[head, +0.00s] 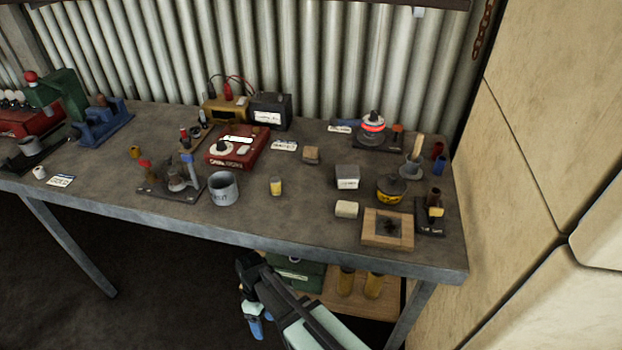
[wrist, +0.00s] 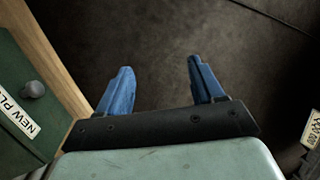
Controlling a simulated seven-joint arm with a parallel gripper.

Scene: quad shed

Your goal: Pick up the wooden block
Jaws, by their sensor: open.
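A small brown wooden block (head: 311,155) sits on the grey workbench (head: 310,235), towards the back and right of the red box. It stands apart from the things around it. My gripper (head: 253,322) is in front of the bench and below its front edge, well away from the block. In the wrist view its two blue fingers (wrist: 160,68) are apart with nothing between them. The block does not show in the wrist view.
Near the block are a red box (head: 238,146), a grey block (head: 347,177), a cream block (head: 346,209), a grey cup (head: 223,188) and a yellow cylinder (head: 276,186). Under the bench, a green box (head: 297,272) is near my gripper. The bench's front edge lies between gripper and block.

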